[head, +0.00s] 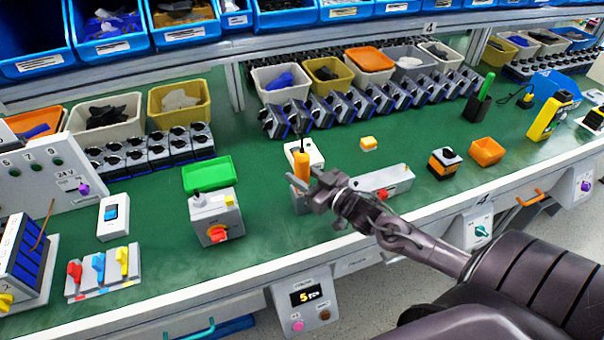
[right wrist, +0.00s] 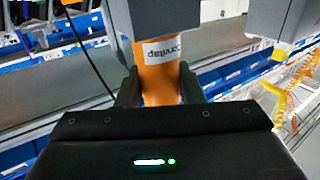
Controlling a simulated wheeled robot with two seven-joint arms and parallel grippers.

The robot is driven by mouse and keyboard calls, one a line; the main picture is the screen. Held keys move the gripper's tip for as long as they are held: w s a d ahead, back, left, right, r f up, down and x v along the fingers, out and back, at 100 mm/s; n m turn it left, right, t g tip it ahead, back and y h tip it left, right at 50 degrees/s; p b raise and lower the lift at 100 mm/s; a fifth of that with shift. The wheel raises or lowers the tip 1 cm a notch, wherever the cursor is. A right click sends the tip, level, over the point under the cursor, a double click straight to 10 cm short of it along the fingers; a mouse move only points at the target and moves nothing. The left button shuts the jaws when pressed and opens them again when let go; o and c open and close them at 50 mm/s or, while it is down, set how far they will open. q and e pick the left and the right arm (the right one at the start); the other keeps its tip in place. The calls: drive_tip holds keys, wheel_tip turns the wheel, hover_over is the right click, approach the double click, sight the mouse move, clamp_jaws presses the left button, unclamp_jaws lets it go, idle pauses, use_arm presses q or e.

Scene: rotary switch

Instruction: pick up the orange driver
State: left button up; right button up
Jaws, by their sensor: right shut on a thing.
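The orange driver (head: 301,166) is upright near the middle of the green bench in the head view. A black cable runs up from its top. My right gripper (head: 318,190) reaches it from the right and is shut on its body. In the right wrist view the orange driver (right wrist: 163,75), with a white label, stands between the two dark fingers of the right gripper (right wrist: 160,88). Its lower end is hidden in the head view, so I cannot tell whether it touches anything below. My left gripper is not in view.
A grey box with a red knob (head: 217,233) stands to the left. A long grey box with a red button (head: 383,188) lies just right of the gripper. An orange bin (head: 487,151) is farther right. Open green bench (head: 270,235) lies left of the gripper.

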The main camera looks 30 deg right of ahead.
drive_tip(key=shift+r, duration=0.2)
clamp_jaws()
wheel_tip(320, 180, up, 20)
drive_tip(key=shift+p, duration=0.45)
drive_tip(key=shift+f, duration=0.1)
drive_tip(key=o, duration=0.5)
unclamp_jaws()
clamp_jaws()
